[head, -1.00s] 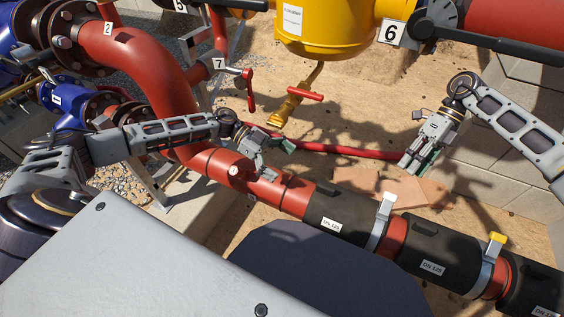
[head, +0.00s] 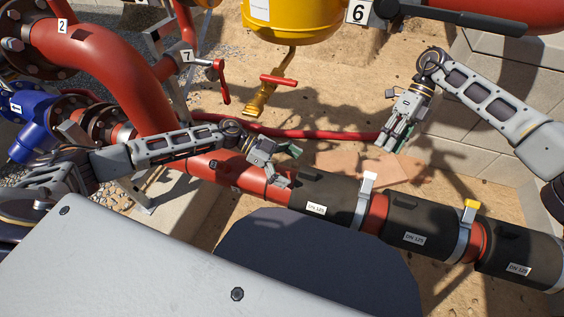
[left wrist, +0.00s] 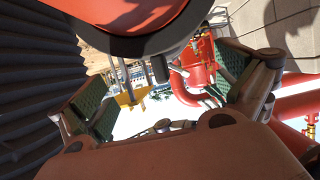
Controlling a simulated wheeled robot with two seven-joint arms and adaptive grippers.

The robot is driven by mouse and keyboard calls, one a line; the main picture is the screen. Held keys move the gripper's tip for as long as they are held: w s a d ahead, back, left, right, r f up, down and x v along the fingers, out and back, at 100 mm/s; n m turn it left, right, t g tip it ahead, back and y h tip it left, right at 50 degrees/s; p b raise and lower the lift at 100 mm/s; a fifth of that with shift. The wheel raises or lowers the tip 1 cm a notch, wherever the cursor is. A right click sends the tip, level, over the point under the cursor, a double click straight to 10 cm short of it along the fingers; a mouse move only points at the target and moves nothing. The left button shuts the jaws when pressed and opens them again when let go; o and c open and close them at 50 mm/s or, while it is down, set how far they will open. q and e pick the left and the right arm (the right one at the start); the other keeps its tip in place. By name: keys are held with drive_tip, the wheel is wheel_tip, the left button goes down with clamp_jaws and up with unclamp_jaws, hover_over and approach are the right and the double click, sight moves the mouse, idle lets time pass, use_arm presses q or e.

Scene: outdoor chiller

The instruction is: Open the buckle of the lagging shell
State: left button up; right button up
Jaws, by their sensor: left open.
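Several black lagging shells marked DN 125 wrap the red pipe; the left one (head: 326,197) and the middle one (head: 415,226) show in the head view. A strap with a white buckle (head: 369,180) closes around the pipe between them. A strap with a yellow buckle (head: 470,205) sits at the middle shell's right end. My left gripper (head: 287,165) is open and empty, above the pipe by the left shell's left end. Its spread green pads show in the left wrist view (left wrist: 163,92). My right gripper (head: 392,148) looks open and empty, above the sand behind the shells.
A yellow vessel (head: 290,18) with a red-handled valve (head: 265,95) stands behind. A red hose (head: 320,134) crosses the sand beyond the pipe. Pale block walls (head: 480,130) stand at right. A blue flanged fitting (head: 35,125) is at left.

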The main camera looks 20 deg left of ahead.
sight(300, 176)
use_arm(q)
drive_tip(key=shift+x, duration=1.65)
drive_tip(key=shift+a, duration=0.1)
drive_tip(key=shift+c, duration=0.4)
